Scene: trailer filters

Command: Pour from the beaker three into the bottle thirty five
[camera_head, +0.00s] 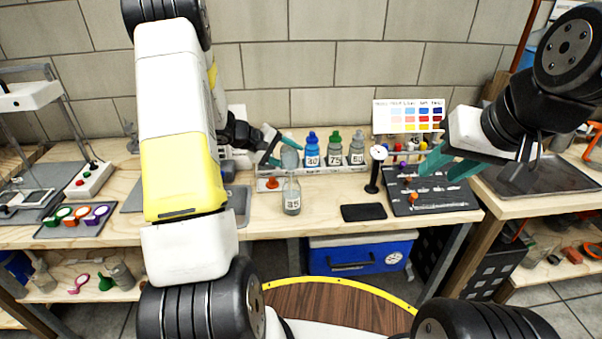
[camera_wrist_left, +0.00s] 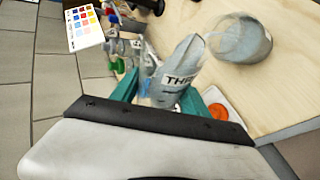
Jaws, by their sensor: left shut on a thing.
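My left gripper (camera_head: 277,147) is shut on beaker three (camera_head: 289,158), a clear beaker with greyish contents. My right gripper (camera_head: 446,163) is open and empty above the dark mat.
Bottles 40 (camera_head: 312,152), 75 (camera_head: 334,150) and another grey bottle (camera_head: 357,150) stand in a rack behind. An orange item (camera_head: 272,184) lies left of bottle thirty five. A black pad (camera_head: 363,212) and black stand (camera_head: 374,172) are to the right.

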